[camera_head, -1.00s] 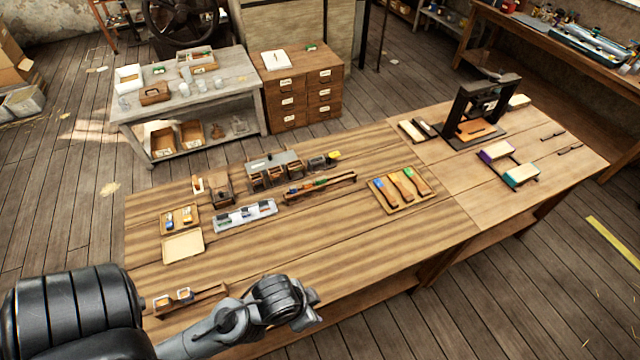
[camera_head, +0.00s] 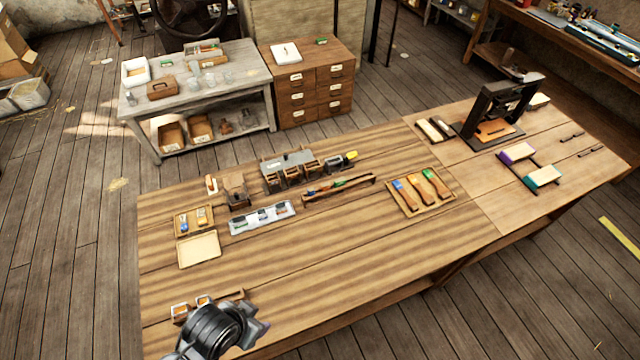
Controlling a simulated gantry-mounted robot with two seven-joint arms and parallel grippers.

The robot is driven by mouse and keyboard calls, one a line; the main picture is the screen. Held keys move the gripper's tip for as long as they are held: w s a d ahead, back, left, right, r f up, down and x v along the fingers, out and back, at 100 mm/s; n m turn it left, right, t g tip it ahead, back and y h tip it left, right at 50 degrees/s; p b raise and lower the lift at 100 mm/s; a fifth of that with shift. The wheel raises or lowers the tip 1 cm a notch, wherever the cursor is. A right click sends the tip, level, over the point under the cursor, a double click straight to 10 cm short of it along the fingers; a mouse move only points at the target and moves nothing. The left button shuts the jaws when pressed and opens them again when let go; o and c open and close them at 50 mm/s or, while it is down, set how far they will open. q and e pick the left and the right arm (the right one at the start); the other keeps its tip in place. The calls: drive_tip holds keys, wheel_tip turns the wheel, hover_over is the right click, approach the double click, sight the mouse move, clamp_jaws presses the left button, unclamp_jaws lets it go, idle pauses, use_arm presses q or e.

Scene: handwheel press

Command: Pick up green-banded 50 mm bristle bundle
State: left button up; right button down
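I cannot make out for certain which thing is the green-banded bristle bundle; the small pieces are too small to tell. A pale metal tray (camera_head: 240,228) on the bench holds several small dark-topped blocks. Behind it a long wooden rack (camera_head: 358,182) holds small coloured pieces, one of them green (camera_head: 339,183). My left gripper (camera_head: 258,322) is at the bench's front left edge, well in front of these and apart from them. Its fingers are too unclear to show whether it is open. My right gripper is not in view.
A wooden tray (camera_head: 405,209) holds blue, orange and green-marked handles. A black press (camera_head: 500,105) stands at the back right. The bench's front middle (camera_head: 370,265) is clear.

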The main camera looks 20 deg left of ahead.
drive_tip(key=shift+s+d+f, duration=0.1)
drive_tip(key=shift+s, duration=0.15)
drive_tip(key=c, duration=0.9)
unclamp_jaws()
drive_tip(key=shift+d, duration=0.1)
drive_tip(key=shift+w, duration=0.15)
